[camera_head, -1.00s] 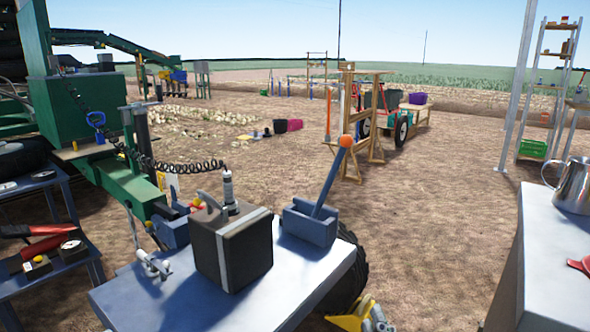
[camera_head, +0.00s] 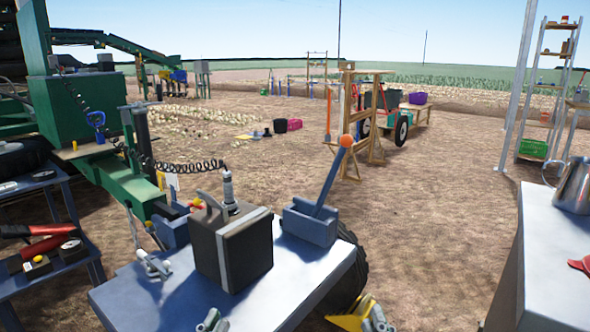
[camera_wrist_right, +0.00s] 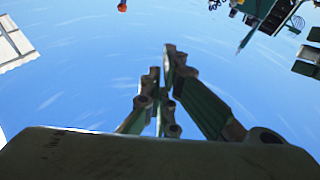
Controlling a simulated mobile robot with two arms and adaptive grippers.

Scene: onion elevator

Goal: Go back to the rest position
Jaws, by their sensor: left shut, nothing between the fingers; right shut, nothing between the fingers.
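My left gripper (camera_head: 212,322) just shows at the bottom edge of the head view, in front of the blue-grey tabletop (camera_head: 150,305). Most of it is cut off by the frame. My right gripper (camera_head: 376,317) shows low in the head view, right of that table, next to a yellow piece (camera_head: 350,315). In the right wrist view my right gripper (camera_wrist_right: 168,75) has its fingers together, with nothing between them, against a blue background. Neither gripper is seen touching anything.
On the table stand a dark box with a pale strap (camera_head: 235,250) and a blue-grey lever box (camera_head: 310,222) with an orange-knobbed lever. A grey metal fitting (camera_head: 152,265) is at its left edge. A pale table (camera_head: 560,270) with a metal jug (camera_head: 574,185) is at right.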

